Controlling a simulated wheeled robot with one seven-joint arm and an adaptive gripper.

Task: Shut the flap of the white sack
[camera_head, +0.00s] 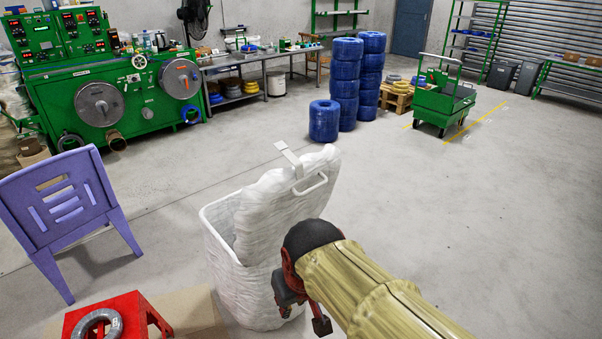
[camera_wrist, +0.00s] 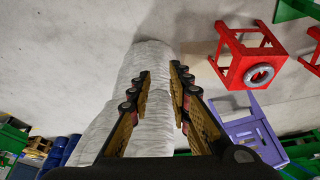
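The white sack (camera_head: 235,275) stands on the floor at the lower middle of the head view, its mouth uncovered on the left. Its crumpled white flap (camera_head: 280,208) stands raised along the right side of the mouth, with a white handle (camera_head: 312,186) near its upper right edge. My gripper (camera_head: 303,312) is low at the sack's right side, partly hidden by my arm. In the wrist view my gripper (camera_wrist: 159,78) has its two fingers apart. White sack material (camera_wrist: 155,60) shows between and beyond them; I cannot tell whether they touch it.
A purple chair (camera_head: 65,205) and a red stool (camera_head: 110,315) with a grey ring stand left of the sack. Blue cable coils (camera_head: 345,85) and a green cart (camera_head: 442,102) are farther back. The floor right of the sack is clear.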

